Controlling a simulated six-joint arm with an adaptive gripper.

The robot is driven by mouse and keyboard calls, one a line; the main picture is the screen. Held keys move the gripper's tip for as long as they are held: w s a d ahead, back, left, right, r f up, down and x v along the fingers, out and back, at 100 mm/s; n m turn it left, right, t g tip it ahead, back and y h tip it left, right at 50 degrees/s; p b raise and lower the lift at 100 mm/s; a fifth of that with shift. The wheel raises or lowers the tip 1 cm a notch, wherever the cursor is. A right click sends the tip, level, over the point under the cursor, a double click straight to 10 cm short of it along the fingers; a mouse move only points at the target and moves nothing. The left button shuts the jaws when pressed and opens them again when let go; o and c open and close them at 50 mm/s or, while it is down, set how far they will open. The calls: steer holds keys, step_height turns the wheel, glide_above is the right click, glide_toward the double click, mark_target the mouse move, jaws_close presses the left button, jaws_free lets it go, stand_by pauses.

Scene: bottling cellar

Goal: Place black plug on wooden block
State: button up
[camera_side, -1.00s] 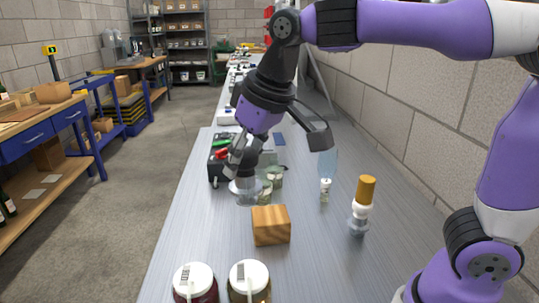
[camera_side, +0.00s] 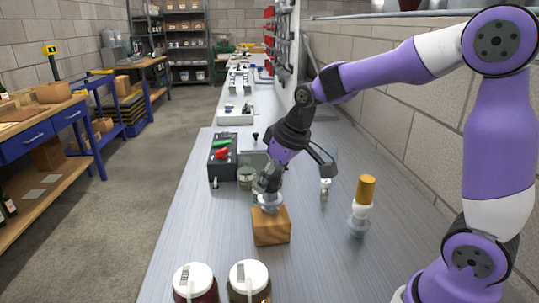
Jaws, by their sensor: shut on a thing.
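The wooden block (camera_side: 271,228) stands on the grey bench, left of the orange-topped stopper. My gripper (camera_side: 266,190) points down just above the block's top and is shut on a small plug. Only a pale, glassy lower part of the plug (camera_side: 270,204) shows below the fingers, at the top of the block. Its upper part is hidden by the dark fingers, so its black colour cannot be made out. The plug looks about upright. I cannot tell whether it touches the block or is slightly above it.
An orange-topped stopper (camera_side: 363,203) stands to the right, with a small bottle (camera_side: 325,188) behind it. A greenish jar (camera_side: 246,177) and a black box (camera_side: 222,157) are behind left. Two white-lidded jars (camera_side: 194,283) (camera_side: 249,282) stand in front.

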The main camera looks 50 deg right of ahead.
steer(key=shift+f, duration=0.3)
steer(key=shift+f, duration=0.15)
steer(key=o, duration=1.2)
steer(key=shift+o, duration=0.2)
steer(key=v, duration=1.2)
steer(key=s+a+f, duration=0.1)
steer(key=s+f, duration=0.1)
steer(key=s, duration=0.3)
steer(key=s+a+f+m+t, duration=0.1)
steer(key=s+a+f, duration=0.1)
steer(key=s, duration=0.3)
steer(key=shift+a+f, duration=0.15)
steer(key=shift+f, duration=0.65)
